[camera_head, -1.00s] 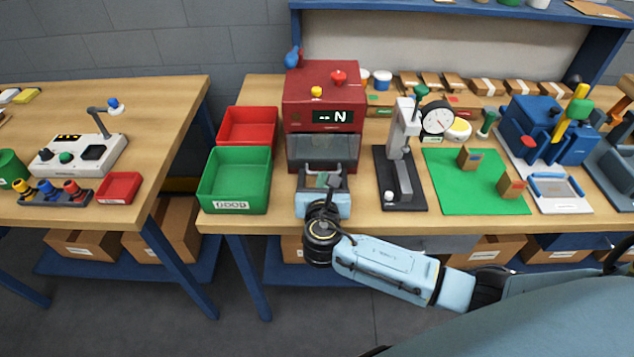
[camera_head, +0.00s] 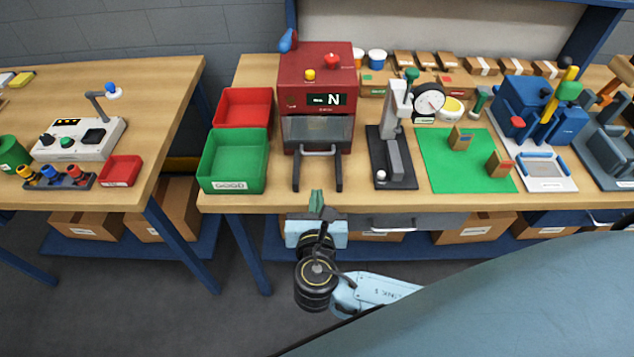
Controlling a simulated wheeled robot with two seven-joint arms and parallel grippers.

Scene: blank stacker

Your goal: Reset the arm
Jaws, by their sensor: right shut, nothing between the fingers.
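My right gripper (camera_head: 316,202) shows at the bottom middle in the head view. The gripper is in front of the red machine (camera_head: 318,76), whose display reads "N". The machine's grey handle (camera_head: 318,153) juts forward over the table, and the gripper is apart from it. My left gripper does not show.
A green bin (camera_head: 233,161) marked GOOD and a red bin (camera_head: 243,108) stand left of the machine. A dial gauge stand (camera_head: 397,150) and a green mat (camera_head: 440,177) with small blocks are to its right. A second table (camera_head: 140,100) is at left, with a floor gap between.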

